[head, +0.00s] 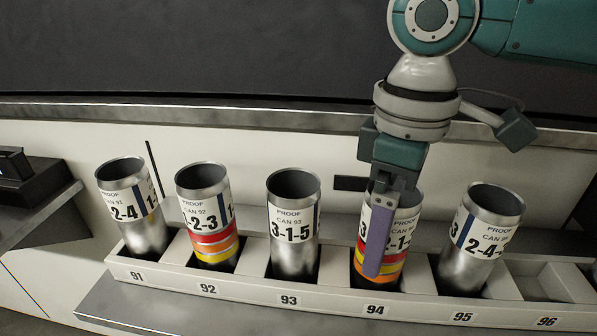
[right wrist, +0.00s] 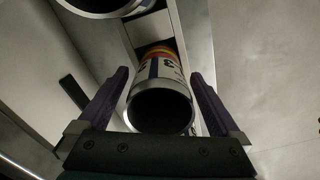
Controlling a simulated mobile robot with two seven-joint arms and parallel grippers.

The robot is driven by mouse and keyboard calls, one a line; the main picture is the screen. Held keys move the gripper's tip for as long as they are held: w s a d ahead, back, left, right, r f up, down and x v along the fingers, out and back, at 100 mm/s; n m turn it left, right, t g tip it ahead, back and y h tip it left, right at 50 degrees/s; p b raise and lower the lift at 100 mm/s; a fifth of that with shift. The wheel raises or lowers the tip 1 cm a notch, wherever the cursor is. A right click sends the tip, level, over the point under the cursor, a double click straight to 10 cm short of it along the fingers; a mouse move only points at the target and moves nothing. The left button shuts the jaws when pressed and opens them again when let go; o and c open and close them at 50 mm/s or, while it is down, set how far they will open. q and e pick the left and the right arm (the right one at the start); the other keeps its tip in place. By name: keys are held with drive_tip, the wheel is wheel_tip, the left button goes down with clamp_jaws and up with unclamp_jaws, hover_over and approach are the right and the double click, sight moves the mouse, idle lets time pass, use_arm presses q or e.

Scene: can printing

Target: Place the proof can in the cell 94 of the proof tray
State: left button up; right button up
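The proof can (head: 395,265), silver with a white label and red, orange and yellow bands, stands in cell 94 of the proof tray (head: 338,303). My right gripper (head: 385,235) is lowered over it from above. One purple finger hides part of its label. In the right wrist view the can (right wrist: 160,108) lies between the two fingers of the right gripper (right wrist: 160,100), with a gap on each side, so the gripper is open around it. The can's base is hidden inside the cell. My left gripper is not in view.
Other proof cans stand in cells 91 (head: 143,230), 92 (head: 215,248), 93 (head: 294,250) and 95 (head: 463,270), close on both sides. Cell 96 (head: 545,282) is empty. A black object (head: 15,163) sits on a shelf at far left. A wall rises behind the tray.

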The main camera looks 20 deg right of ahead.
drive_tip(key=shift+r, duration=0.15)
wheel_tip(320, 180, up, 11)
drive_tip(key=shift+f+p, duration=0.1)
drive_tip(key=shift+p, duration=0.65)
drive_tip(key=shift+r, duration=0.6)
